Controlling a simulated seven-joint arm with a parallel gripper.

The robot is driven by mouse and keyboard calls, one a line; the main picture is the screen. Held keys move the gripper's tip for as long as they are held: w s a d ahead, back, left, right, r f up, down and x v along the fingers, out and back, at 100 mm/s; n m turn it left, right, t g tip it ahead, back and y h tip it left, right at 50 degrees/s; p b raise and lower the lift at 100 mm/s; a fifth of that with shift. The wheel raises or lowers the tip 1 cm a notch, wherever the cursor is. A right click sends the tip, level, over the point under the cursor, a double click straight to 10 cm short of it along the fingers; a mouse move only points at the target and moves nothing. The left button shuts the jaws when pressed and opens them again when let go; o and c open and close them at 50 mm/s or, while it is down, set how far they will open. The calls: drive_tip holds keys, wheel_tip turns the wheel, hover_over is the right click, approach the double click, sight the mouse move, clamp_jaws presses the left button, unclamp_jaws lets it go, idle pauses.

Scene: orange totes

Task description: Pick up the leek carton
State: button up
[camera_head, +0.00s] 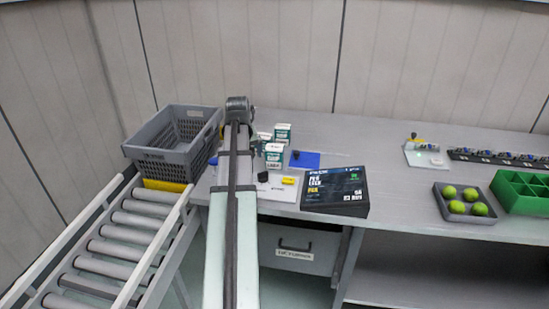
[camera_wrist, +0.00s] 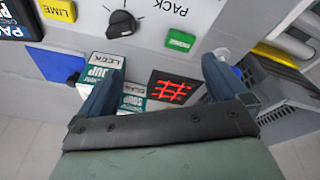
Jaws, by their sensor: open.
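The leek carton is a white and green box; its top, lettered as leek soup, shows at the left in the wrist view (camera_wrist: 103,61). It appears to be the nearer carton in the head view (camera_head: 275,157).
Another soup carton (camera_wrist: 133,97) stands close beside the leek carton. A panel with a black dial (camera_wrist: 122,23) and green button (camera_wrist: 180,41) lies in front. A grey crate (camera_head: 172,150) stands left, and a black display box (camera_head: 335,192) right. A blue pad (camera_head: 305,160) lies beside the cartons.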

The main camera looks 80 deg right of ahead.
sight(274, 155)
drive_tip(key=s+d+r+m+h, duration=0.1)
drive_tip(key=s+d+r+m, duration=0.4)
drive_tip(key=s+d, duration=0.25)
drive_tip(key=x, duration=0.9)
drive_tip(key=s+x, duration=0.1)
drive_tip(key=x, duration=0.3)
drive_tip(key=shift+d+f, duration=0.2)
drive_tip(key=shift+d, duration=0.1)
drive_tip(key=c, duration=1.2)
